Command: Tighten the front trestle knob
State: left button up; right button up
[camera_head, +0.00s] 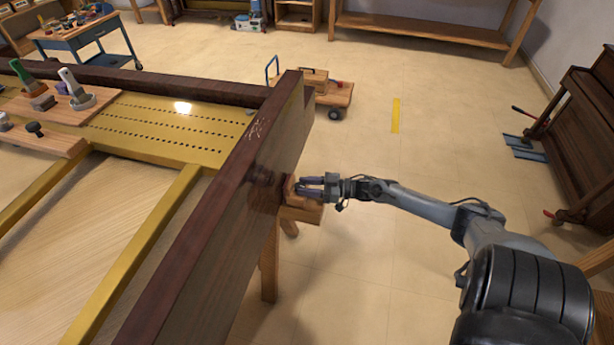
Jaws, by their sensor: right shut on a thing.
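My right gripper (308,187) reaches in from the right, at the outer side of the dark wooden piano case (228,212). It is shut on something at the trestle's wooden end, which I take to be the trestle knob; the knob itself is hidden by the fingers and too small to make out. The wooden trestle (269,262) stands under the case, with its block end showing just below the gripper. My left gripper is not in view.
Brushes and small tools lie on wooden boards (62,110) on the gold frame at left. A low wooden dolly (336,94) stands behind the case. An upright piano (585,130) stands at far right. The floor between is clear.

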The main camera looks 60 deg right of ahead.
jog(key=m+h+p, duration=0.2)
jog(key=h+p, duration=0.1)
jog(key=a+m+t+h+p, duration=0.1)
jog(key=m+h+p, duration=0.1)
jog(key=h+p, duration=0.1)
jog(key=m+h+p, duration=0.2)
jog(key=h+p, duration=0.1)
jog(key=p, duration=0.1)
jog(key=shift+s+a+r+t, duration=0.1)
jog(key=shift+a+r+t, duration=0.15)
jog(key=shift+t, duration=0.15)
jog(key=m+h+p, duration=0.2)
jog(key=h, duration=0.1)
jog(key=shift+a+f+g, duration=0.15)
jog(key=shift+a+g, duration=0.05)
jog(key=shift+g, duration=0.1)
jog(key=shift+a+f+m+g+h+p, duration=0.1)
jog(key=shift+m+g+h+p, duration=0.25)
jog(key=shift+m+h, duration=0.8)
jog(key=shift+h, duration=0.55)
jog(key=o, duration=1.1)
jog(key=shift+n+y, duration=0.25)
jog(key=shift+y, duration=0.05)
